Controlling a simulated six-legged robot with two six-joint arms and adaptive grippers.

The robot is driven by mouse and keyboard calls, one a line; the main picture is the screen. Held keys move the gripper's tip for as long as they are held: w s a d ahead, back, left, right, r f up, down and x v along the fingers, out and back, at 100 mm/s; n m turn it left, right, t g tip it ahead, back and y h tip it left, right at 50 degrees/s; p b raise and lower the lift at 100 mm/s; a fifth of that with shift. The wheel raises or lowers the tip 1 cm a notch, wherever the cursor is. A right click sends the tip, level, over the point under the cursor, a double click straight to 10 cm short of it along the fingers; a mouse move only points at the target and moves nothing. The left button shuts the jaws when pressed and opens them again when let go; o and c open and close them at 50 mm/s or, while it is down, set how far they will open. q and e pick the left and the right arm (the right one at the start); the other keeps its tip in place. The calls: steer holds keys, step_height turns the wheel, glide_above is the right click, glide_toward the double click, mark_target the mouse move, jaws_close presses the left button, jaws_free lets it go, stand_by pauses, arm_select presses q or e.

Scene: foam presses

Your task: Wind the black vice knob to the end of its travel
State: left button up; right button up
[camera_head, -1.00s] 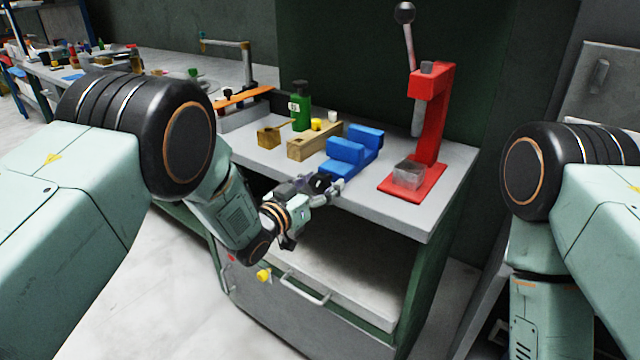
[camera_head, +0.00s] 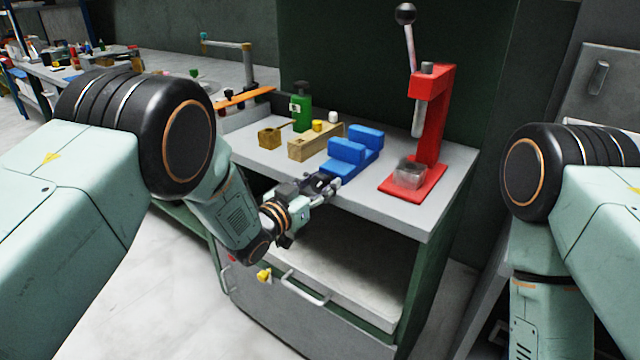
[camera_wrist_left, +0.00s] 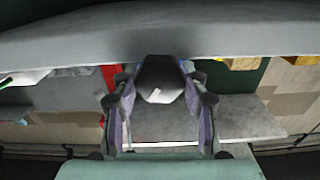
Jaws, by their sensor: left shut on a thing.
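The blue vice (camera_head: 350,168) stands at the front edge of the grey bench top, its two jaw blocks apart with a gap between them. My left gripper (camera_head: 325,186) is at the vice's front end. In the left wrist view its two fingers (camera_wrist_left: 160,105) are shut on the black knob (camera_wrist_left: 160,78), one on each side. In the head view the fingers largely hide the knob. My right gripper is out of view; only the upper part of that arm shows at the right.
A red press (camera_head: 434,120) with a clear block on its base stands right of the vice. An open shelf (camera_head: 345,275) lies below the bench top.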

arm_select(q)
steer(key=o, duration=1.1)
steer(key=shift+o, duration=0.2)
steer(key=v, duration=1.2)
steer(key=shift+f, duration=0.1)
